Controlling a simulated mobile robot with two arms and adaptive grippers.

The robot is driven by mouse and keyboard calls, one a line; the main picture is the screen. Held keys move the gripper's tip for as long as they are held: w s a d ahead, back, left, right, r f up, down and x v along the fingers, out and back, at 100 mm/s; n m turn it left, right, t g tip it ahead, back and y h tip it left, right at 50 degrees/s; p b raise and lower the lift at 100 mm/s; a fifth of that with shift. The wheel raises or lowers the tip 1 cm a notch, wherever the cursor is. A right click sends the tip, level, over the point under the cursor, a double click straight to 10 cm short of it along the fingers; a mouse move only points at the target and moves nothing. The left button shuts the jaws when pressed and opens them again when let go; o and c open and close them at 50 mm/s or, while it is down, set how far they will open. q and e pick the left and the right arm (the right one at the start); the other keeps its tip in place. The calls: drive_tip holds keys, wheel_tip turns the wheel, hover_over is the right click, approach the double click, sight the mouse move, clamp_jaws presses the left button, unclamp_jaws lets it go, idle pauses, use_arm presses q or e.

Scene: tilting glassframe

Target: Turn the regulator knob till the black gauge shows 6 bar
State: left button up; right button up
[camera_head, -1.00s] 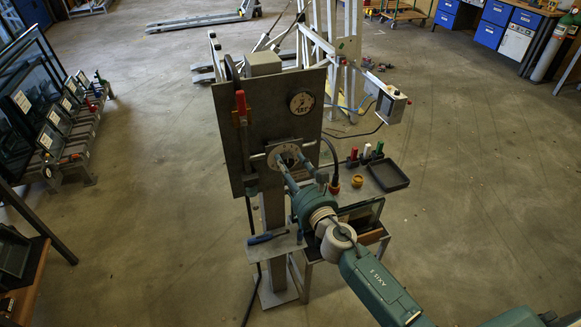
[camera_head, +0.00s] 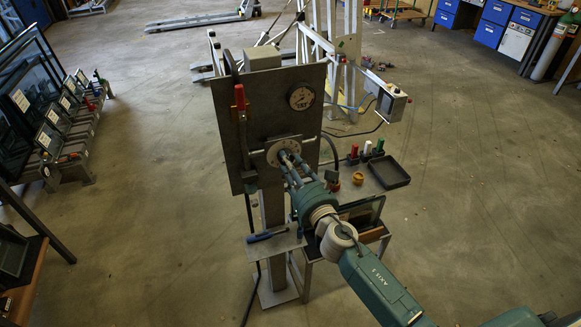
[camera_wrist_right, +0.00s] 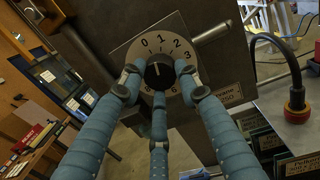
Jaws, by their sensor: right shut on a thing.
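The regulator knob (camera_wrist_right: 159,72) is black and sits at the centre of a pale round dial plate (camera_wrist_right: 180,52) with printed numbers. A light mark on the knob points roughly upward, near the 0 and 1 side. My right gripper (camera_wrist_right: 159,80) has its three blue-grey fingers around the knob, shut on it. In the head view this gripper (camera_head: 288,159) reaches the dial from the lower right and hides the knob. The round gauge (camera_head: 301,97) is on the upper right of the grey panel. Its needle is too small to read. My left gripper is not in view.
A red-handled lever (camera_head: 240,97) is on the panel's left side. A blue-handled tool (camera_head: 265,237) lies on the small shelf below. A black tray (camera_head: 388,174) and red, white and green items stand on the right. A dark hose (camera_wrist_right: 285,48) curves beside the panel.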

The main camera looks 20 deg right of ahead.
drive_tip(key=shift+f+m+h+b, duration=0.1)
drive_tip(key=shift+m+h+b, duration=0.45)
drive_tip(key=shift+m, duration=7.95)
drive_tip(key=shift+m+h+b, duration=0.35)
drive_tip(key=shift+m+h, duration=0.4)
drive_tip(key=shift+m, duration=7.75)
drive_tip(key=shift+a+f, duration=0.1)
drive_tip(key=shift+f, duration=0.1)
drive_tip(key=o, duration=1.2)
